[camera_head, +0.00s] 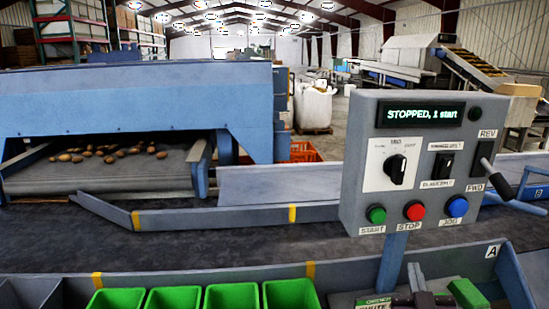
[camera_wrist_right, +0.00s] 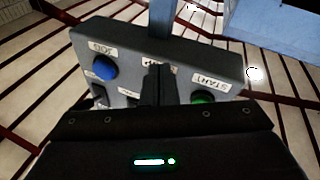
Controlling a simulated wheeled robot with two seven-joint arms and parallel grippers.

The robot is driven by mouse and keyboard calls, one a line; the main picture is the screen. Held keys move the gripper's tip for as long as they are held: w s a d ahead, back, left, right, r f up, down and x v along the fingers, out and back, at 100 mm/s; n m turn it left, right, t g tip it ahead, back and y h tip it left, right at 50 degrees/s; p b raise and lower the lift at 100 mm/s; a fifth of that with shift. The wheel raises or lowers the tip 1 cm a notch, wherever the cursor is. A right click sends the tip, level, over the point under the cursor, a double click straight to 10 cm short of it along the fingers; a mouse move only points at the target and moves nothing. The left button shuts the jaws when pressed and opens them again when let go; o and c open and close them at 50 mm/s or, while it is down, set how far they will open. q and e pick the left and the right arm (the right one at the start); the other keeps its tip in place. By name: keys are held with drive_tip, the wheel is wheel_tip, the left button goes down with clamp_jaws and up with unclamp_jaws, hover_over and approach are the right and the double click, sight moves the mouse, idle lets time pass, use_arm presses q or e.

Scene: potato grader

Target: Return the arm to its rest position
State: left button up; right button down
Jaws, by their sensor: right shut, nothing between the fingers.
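The grey control panel (camera_head: 420,165) stands on a blue post at the right. Its display (camera_head: 419,114) reads "STOPPED, 1 start". Below are a green START button (camera_head: 376,214), a red STOP button (camera_head: 413,210) and a blue button (camera_head: 456,207). My right gripper (camera_head: 417,274) is low in the head view, below the panel, shut and empty. In the right wrist view, its closed fingers (camera_wrist_right: 160,84) stand in front of the inverted panel (camera_wrist_right: 135,50), between the blue button (camera_wrist_right: 103,67) and the green button (camera_wrist_right: 203,97), hiding the red one. My left gripper is not in view.
Several green bins (camera_head: 232,297) line the front edge. A dark belt (camera_head: 180,247) runs behind them. Potatoes (camera_head: 110,154) lie under the blue machine (camera_head: 130,100) at left. A black-handled lever (camera_head: 499,184) sticks out at the panel's right side.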

drive_tip(key=s+a+f+g+y, duration=0.25)
drive_tip(key=a+f+g, duration=0.25)
drive_tip(key=f, duration=0.4)
drive_tip(key=s+a+f+n+g+y, duration=0.1)
drive_tip(key=s+a+f+g, duration=0.1)
drive_tip(key=s+f+g, duration=0.3)
drive_tip(key=s+a+f+n+g+y, duration=0.1)
drive_tip(key=s+a+g, duration=0.15)
drive_tip(key=s, duration=0.55)
drive_tip(key=s+a+f+g, duration=0.2)
drive_tip(key=s+f+g, duration=0.15)
drive_tip(key=s, duration=0.25)
wheel_tip(320, 180, down, 32)
drive_tip(key=s+r+g, duration=0.1)
drive_tip(key=s+g, duration=0.1)
drive_tip(key=s, duration=0.1)
drive_tip(key=s+d+f, duration=0.2)
drive_tip(key=s+f, duration=0.6)
drive_tip(key=s, duration=0.1)
drive_tip(key=s+d+f+g, duration=0.1)
drive_tip(key=s+d+f, duration=0.1)
drive_tip(key=s+f, duration=0.7)
drive_tip(key=shift+s+n, duration=0.2)
drive_tip(key=shift+n, duration=0.2)
drive_tip(key=shift+w, duration=0.1)
